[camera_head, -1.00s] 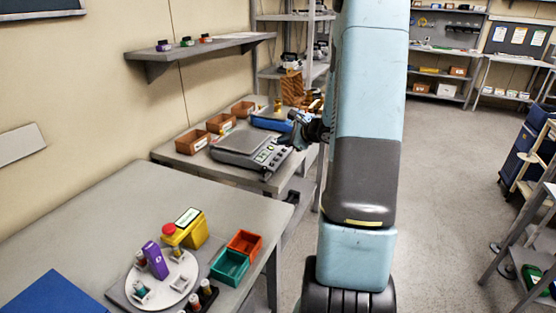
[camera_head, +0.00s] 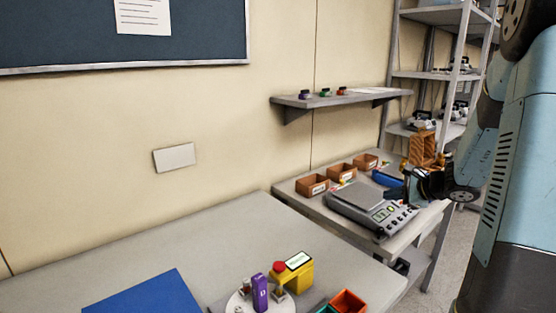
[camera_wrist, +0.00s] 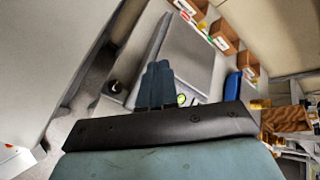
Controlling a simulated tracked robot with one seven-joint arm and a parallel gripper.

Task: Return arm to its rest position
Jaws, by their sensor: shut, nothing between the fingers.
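My arm (camera_head: 510,190) stands at the right edge of the head view, and its upper and lower ends are cut off by the frame. My gripper (camera_head: 408,184) is at the arm's left side, seen in front of the side table's right end, near the grey scale (camera_head: 362,199). In the wrist view, the two blue-grey fingers of my gripper (camera_wrist: 157,80) lie together with nothing between them. The scale (camera_wrist: 190,55) shows beyond them there. I cannot tell the exact gap between gripper and scale.
The side table holds brown bins (camera_head: 342,174) and a blue item (camera_head: 387,178). A grey shelving rack (camera_head: 436,75) stands behind. The near table (camera_head: 150,260) carries a yellow box (camera_head: 293,275), a purple item (camera_head: 260,293) and a blue mat (camera_head: 142,296). A wall shelf (camera_head: 340,97) juts out.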

